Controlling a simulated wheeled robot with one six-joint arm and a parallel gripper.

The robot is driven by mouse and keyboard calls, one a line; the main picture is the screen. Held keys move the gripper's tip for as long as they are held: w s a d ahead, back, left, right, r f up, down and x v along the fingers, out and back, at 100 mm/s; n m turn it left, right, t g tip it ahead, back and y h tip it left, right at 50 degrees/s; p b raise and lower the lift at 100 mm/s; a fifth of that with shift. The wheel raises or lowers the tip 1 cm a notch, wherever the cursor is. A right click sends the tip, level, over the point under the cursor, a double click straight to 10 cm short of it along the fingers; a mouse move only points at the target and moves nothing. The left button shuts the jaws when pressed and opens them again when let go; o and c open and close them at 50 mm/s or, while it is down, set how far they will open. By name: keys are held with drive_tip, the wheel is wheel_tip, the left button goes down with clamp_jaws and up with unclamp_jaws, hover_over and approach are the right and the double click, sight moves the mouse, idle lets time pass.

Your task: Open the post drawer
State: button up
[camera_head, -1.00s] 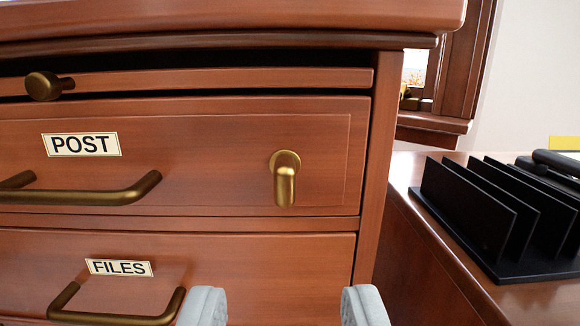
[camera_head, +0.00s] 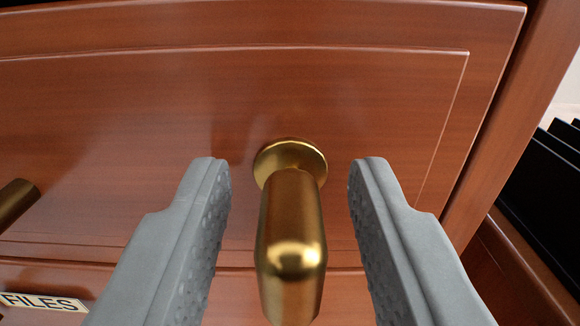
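The post drawer (camera_head: 130,130) fills most of the view and its front looks flush in the cabinet. A brass turn handle (camera_head: 290,245) on a round plate sticks out from the right part of this drawer front, its lever hanging down. My gripper (camera_head: 288,185) is open, with one grey finger on each side of the brass lever. Gaps show between the lever and both fingers. The end of the drawer's brass pull bar (camera_head: 18,203) shows at the left edge. The POST label is out of view.
The FILES label (camera_head: 42,302) of the drawer below shows at the lower left. The cabinet's right side post (camera_head: 520,120) stands right of the drawer. A black file rack (camera_head: 545,190) is at the right edge on a lower wooden surface.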

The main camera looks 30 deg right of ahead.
drive_tip(key=shift+c, duration=0.5)
clamp_jaws()
drive_tip(key=shift+m, duration=0.3)
drive_tip(key=m, duration=0.3)
drive_tip(key=shift+m, duration=0.4)
drive_tip(key=m, duration=0.4)
drive_tip(key=shift+d+m, duration=0.1)
drive_tip(key=shift+m, duration=0.2)
drive_tip(key=m, duration=0.4)
drive_tip(key=shift+s+f, duration=0.1)
drive_tip(key=shift+f+m, duration=0.1)
drive_tip(key=shift+m, duration=1.9)
